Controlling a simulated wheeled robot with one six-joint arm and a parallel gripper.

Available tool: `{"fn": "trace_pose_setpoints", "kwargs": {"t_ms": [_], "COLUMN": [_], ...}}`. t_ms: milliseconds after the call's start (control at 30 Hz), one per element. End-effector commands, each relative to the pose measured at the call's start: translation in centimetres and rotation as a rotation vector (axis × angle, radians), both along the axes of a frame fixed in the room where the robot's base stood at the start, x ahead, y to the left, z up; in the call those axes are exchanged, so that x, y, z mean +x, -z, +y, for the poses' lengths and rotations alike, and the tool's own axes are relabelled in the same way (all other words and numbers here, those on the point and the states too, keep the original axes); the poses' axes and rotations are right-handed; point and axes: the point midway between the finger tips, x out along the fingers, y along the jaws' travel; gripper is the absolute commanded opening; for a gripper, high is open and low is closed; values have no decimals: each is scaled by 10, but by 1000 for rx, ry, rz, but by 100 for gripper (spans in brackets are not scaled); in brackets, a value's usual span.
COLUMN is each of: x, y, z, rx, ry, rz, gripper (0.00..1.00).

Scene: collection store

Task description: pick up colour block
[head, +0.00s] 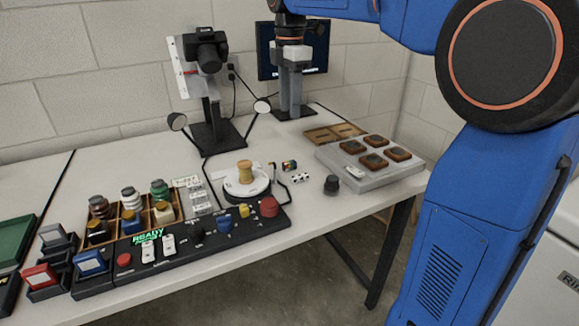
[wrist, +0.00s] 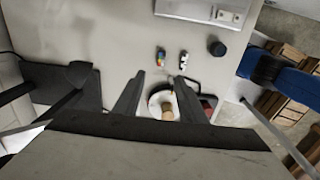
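The colour block (head: 289,166) is a small piece with several bright colours, lying on the white table just right of the round turntable. It also shows in the wrist view (wrist: 161,57), beyond the fingertips and in line with the gap between them. A black-and-white patterned block (head: 300,178) lies close beside it, and shows in the wrist view to its right (wrist: 183,59). My gripper (head: 290,110) hangs in front of the monitor in the head view, above the table. Its two fingers (wrist: 160,76) are spread apart with nothing held between them.
A turntable (head: 246,193) carries a wooden spool (head: 245,171). A dark knob-like cylinder (head: 331,184) stands right of the blocks. A grey tray (head: 376,183) with brown pieces is farther right. A control panel (head: 180,241) runs along the front; a camera stand (head: 211,118) is behind.

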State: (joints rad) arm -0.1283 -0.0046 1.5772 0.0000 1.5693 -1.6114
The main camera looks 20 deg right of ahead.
Motion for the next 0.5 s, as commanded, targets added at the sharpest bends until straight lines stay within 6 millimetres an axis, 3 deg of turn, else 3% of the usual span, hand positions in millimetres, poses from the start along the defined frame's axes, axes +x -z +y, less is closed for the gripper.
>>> {"fn": "trace_pose_setpoints", "kwargs": {"t_ms": [500], "x": [-2], "y": [89], "z": [0], "rx": [-1], "ry": [3], "rz": [3], "gripper": [38]}}
